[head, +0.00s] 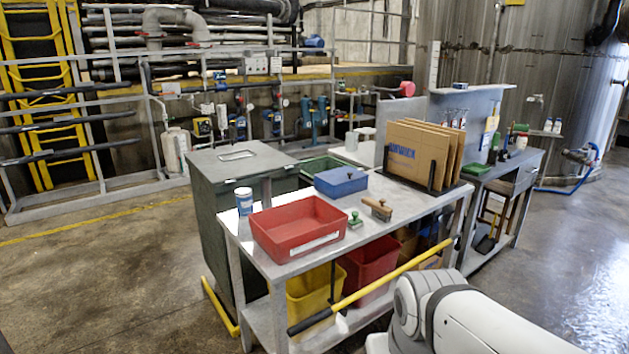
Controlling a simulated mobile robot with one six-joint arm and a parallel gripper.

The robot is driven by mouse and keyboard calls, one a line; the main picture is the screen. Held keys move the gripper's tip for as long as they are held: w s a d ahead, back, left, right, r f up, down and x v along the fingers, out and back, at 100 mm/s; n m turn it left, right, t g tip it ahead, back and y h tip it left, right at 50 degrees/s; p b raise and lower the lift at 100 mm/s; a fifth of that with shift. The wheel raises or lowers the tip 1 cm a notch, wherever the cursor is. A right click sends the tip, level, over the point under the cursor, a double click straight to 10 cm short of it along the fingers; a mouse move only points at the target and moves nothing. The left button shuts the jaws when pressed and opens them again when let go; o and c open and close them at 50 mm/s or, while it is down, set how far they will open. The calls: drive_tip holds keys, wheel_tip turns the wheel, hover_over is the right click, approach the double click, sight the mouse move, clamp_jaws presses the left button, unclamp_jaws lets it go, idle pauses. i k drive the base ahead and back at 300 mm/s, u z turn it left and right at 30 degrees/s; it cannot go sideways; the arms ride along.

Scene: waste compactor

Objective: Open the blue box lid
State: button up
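The blue box (340,181) sits on the grey work table, toward its back edge. Its top looks flat and covered, so the lid appears closed. A white and grey part of my arm (440,310) shows at the lower right, in front of the table and well apart from the box. My gripper cannot be made out in this view.
An open red tray (298,228), a white-blue can (244,201), a green-handled stamp (355,220) and a wooden-handled tool (378,209) share the table (393,216). Cardboard sheets (420,155) stand right of the box. A yellow bar (390,276) crosses the table's front. Floor at right is clear.

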sight(340, 176)
drive_tip(key=k, duration=0.7)
drive_tip(key=z, duration=0.2)
drive_tip(key=i, duration=1.2)
drive_tip(key=z, duration=0.6)
drive_tip(key=i, duration=2)
drive_tip(key=u, duration=0.75)
